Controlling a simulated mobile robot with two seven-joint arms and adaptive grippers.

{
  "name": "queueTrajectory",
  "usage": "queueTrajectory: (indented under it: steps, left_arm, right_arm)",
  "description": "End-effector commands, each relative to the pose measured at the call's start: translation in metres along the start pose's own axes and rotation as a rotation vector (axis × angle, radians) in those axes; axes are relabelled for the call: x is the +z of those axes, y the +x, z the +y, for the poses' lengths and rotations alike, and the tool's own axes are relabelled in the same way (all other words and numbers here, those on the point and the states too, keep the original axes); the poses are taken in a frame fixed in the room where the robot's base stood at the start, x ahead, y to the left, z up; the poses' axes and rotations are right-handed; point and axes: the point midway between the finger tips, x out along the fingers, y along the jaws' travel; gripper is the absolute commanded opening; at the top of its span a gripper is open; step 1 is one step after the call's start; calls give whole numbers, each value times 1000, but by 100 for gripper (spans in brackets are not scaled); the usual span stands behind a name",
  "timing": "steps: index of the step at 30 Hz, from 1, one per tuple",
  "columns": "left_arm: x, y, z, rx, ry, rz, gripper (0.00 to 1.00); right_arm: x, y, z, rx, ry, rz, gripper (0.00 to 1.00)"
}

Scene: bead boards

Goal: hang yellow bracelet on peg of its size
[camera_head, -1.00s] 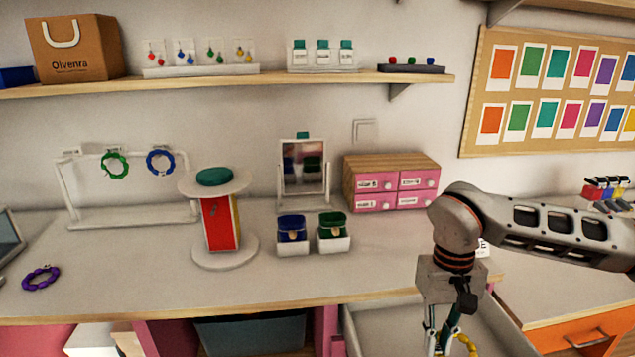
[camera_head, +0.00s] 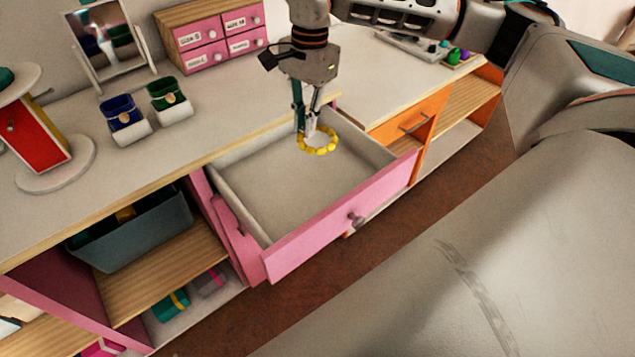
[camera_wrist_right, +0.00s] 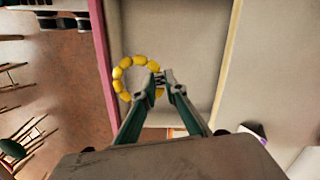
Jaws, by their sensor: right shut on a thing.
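The yellow bracelet (camera_head: 318,153) is a ring of round beads. My right gripper (camera_head: 309,133) is shut on its rim and holds it over the open pink drawer (camera_head: 335,217). In the right wrist view the bracelet (camera_wrist_right: 120,73) hangs to the left of the closed fingertips (camera_wrist_right: 161,82), with the drawer floor beyond it. How far it is above the drawer floor is hard to tell. The peg stand is out of both present views. My left gripper is not in view.
The drawer is otherwise empty. An orange drawer (camera_head: 412,118) adjoins it on the right. On the desk stand a small pink drawer box (camera_head: 207,57), a mirror (camera_head: 103,38), blue (camera_head: 122,113) and green (camera_head: 165,94) boxes and a red display (camera_head: 35,143).

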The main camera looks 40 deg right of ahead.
Motion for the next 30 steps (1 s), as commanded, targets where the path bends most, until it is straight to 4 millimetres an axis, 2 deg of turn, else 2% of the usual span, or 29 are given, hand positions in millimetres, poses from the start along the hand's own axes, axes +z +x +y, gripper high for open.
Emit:
queueTrajectory:
  steps: [3,6,19,23,30]
  left_arm:
    - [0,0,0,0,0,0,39]
    - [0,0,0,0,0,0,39]
    - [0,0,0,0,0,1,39]
    - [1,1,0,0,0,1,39]
    - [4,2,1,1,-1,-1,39]
  right_arm:
    - [-8,-4,-2,-12,130,-6,0]
    - [-11,-7,-3,-18,189,-9,0]
    - [-13,-3,-3,-19,214,-11,0]
    - [-15,18,-2,-15,214,-12,0]
    - [-21,76,-2,-14,214,-12,0]
